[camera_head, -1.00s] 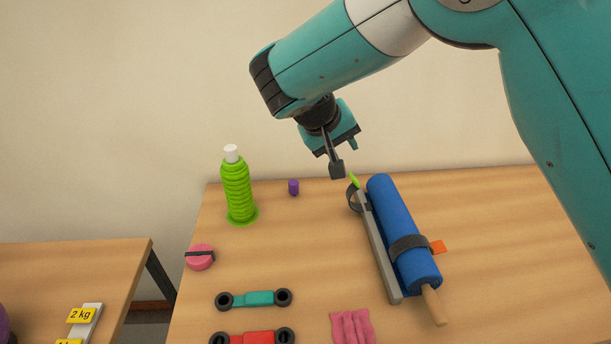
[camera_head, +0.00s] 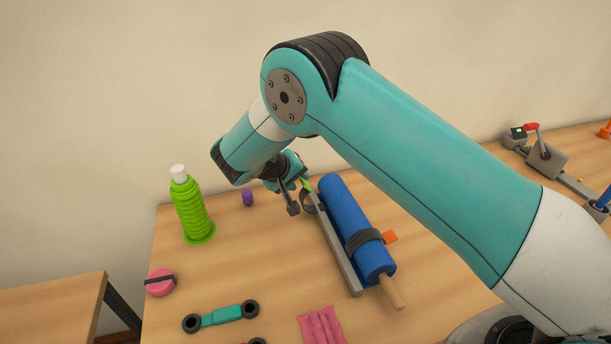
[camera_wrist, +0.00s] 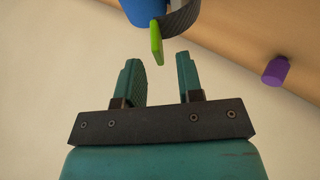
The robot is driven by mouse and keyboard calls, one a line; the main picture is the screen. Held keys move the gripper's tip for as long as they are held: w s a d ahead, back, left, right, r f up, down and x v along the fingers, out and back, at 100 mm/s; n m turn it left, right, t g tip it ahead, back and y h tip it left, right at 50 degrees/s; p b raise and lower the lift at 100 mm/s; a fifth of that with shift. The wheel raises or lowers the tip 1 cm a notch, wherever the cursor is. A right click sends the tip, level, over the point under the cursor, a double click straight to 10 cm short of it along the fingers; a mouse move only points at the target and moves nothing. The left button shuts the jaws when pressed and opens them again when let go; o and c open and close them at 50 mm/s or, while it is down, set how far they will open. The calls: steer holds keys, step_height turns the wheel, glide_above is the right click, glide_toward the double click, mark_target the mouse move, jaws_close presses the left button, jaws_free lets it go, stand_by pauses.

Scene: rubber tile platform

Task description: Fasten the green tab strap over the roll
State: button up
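The blue roll (camera_head: 350,220) lies on a grey rail (camera_head: 340,255) on the table. A dark strap with an orange tab (camera_head: 390,237) lies across its near part. At the far end, a dark strap (camera_head: 308,203) with a green tab (camera_head: 305,186) curls up beside the roll, not over it. In the wrist view the green tab (camera_wrist: 156,43) stands just beyond the fingertips, nearly in line with the gap, with the strap (camera_wrist: 180,18) behind it. My gripper (camera_wrist: 160,60) is open and empty. In the head view my gripper (camera_head: 297,194) is close beside the green tab.
A green bottle (camera_head: 190,208) and a purple cylinder (camera_head: 247,198) stand left of the roll; the cylinder also shows in the wrist view (camera_wrist: 275,71). A pink disc (camera_head: 160,284), a teal dumbbell-like piece (camera_head: 221,316) and a pink cloth (camera_head: 320,326) lie nearer. Bare table separates them.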

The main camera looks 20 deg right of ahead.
steer(key=shift+x, duration=1.5)
steer(key=shift+c, duration=0.5)
